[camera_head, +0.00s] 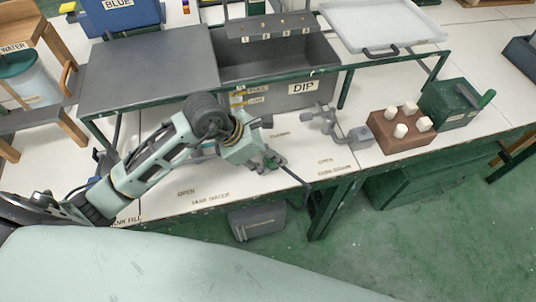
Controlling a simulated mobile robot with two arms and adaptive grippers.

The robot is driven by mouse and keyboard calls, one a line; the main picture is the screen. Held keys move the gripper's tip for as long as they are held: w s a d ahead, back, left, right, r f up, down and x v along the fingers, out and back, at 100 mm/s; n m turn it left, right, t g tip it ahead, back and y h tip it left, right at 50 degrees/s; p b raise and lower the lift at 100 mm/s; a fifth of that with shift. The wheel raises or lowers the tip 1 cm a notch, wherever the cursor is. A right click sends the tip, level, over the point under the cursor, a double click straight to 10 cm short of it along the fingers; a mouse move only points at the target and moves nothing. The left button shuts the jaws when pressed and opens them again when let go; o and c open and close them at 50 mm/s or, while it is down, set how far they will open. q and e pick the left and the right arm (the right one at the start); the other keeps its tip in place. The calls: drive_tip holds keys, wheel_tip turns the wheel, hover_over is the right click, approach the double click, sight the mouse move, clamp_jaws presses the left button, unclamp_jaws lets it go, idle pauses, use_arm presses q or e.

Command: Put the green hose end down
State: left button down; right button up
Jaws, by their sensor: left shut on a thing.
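My left gripper (270,162) is over the white bench top (235,187), just in front of the dip tank. Its fingers are shut around a thin dark piece, which appears to be the hose end; its green colour is hard to make out. A dark hose (294,175) runs from the fingers to the right and over the bench's front edge. The fingers hide most of the held end. I cannot tell whether it touches the bench. My right gripper is not in view.
The grey dip tank (303,101) stands behind the gripper. A grey metal fitting (328,121) is to the right, beside a brown block (390,142) with several white pegs and a green box (447,108). A white tray (385,20) lies at the back. The front bench strip is mostly bare.

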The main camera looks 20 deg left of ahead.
use_arm(q)
drive_tip(key=shift+f, duration=0.15)
drive_tip(key=c, duration=1.4)
unclamp_jaws()
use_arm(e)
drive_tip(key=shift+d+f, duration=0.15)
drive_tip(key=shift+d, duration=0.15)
use_arm(q)
drive_tip(key=shift+a+r, duration=0.1)
drive_tip(key=shift+r, duration=0.2)
drive_tip(key=v, duration=1.1)
drive_tip(key=shift+s+r+b, duration=0.2)
drive_tip(key=shift+r+b, duration=0.1)
drive_tip(key=shift+b, duration=0.05)
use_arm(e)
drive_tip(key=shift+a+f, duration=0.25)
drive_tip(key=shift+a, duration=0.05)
use_arm(q)
drive_tip(key=shift+a, duration=0.1)
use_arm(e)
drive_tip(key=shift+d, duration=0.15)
